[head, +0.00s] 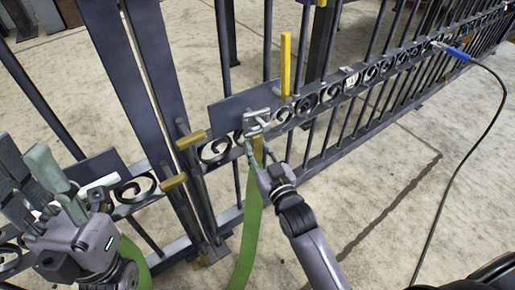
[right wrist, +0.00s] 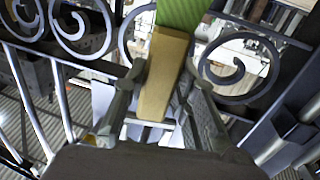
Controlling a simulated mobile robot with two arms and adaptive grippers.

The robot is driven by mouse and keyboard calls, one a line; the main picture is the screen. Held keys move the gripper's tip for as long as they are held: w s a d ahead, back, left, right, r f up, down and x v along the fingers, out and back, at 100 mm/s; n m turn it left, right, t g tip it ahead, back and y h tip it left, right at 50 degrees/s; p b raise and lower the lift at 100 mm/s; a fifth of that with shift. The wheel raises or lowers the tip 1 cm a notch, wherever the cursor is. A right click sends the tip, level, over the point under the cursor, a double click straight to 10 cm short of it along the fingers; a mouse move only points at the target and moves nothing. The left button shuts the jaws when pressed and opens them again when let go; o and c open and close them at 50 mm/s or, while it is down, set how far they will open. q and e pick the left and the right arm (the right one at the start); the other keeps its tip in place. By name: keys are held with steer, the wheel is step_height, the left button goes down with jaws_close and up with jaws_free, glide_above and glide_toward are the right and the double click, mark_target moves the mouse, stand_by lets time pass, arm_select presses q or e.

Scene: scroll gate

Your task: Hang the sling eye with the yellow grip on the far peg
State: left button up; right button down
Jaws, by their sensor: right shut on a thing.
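My right gripper (head: 257,140) is shut on the yellow grip (right wrist: 165,75) of a green sling. The grip sits between both fingers in the right wrist view, with green webbing (right wrist: 180,12) beyond it. In the head view the green strap (head: 246,235) hangs below this gripper, in front of the gate. The sling's eye cannot be made out clearly. Two short yellow-brown bars (head: 190,139) (head: 174,182) stick out near the gate posts; I cannot tell whether either is the far peg. My left gripper (head: 30,168) is at the lower left, its fingers apart and empty.
The dark metal gate (head: 137,85) with scrollwork (head: 215,150) runs across the view, close to both grippers. An upright yellow bar (head: 285,65) stands at its rail. A black cable (head: 470,150) with a blue end (head: 458,54) hangs at right. Concrete floor is open at right.

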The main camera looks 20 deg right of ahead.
steer(key=c, duration=1.2)
jaws_free()
steer(key=shift+o, duration=1.2)
